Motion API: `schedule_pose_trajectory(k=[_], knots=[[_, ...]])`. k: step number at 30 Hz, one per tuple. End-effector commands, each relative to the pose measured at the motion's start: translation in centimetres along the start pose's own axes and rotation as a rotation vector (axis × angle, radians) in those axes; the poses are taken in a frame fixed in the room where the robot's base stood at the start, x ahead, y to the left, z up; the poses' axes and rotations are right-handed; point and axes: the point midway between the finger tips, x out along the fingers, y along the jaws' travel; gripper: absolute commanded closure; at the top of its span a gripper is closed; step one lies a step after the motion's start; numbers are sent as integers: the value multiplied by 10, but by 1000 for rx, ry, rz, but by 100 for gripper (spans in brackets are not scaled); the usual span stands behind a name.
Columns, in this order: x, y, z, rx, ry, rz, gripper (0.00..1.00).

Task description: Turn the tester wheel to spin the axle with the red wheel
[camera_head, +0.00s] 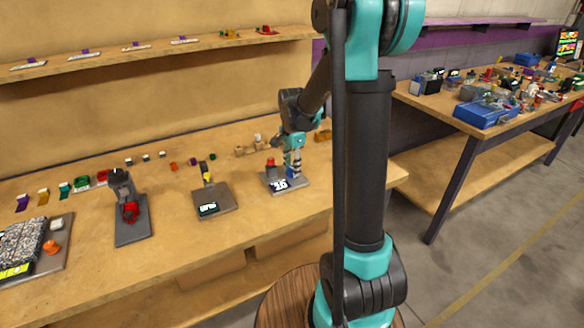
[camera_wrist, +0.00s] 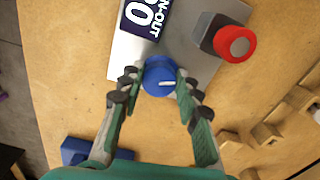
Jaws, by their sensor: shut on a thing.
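The tester is a light grey plate (camera_wrist: 185,50) on the wooden bench, with a dark label reading "N-OUT" (camera_wrist: 145,20). A round blue knob with a white mark, which looks like the tester wheel (camera_wrist: 159,76), sits at the plate's edge. My gripper (camera_wrist: 160,78) is shut on it, a fingertip on each side. The red wheel (camera_wrist: 235,44) is on a dark block on the same plate, to the right and apart from my fingers. In the head view my gripper (camera_head: 291,164) reaches down at the tester plate (camera_head: 298,183), with the red wheel (camera_head: 270,163) beside it.
Wooden holders (camera_wrist: 265,135) stand close by on the bench. A blue block (camera_wrist: 85,150) is at the lower left of the wrist view. In the head view, a plate with a yellow part (camera_head: 208,180) and a dark stand with a red part (camera_head: 130,211) are to the left.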

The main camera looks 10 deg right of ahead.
Motion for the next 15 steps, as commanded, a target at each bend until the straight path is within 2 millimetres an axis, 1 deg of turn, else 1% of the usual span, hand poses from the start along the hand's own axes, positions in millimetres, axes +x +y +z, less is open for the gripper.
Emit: schedule_pose_trajectory(k=[6,7,11,15], knots=[[0,0,0,0,1,-1,96],[0,0,0,-1,1,-1,63],[0,0,0,-1,0,-1,47],[0,0,0,-1,0,0,46]])
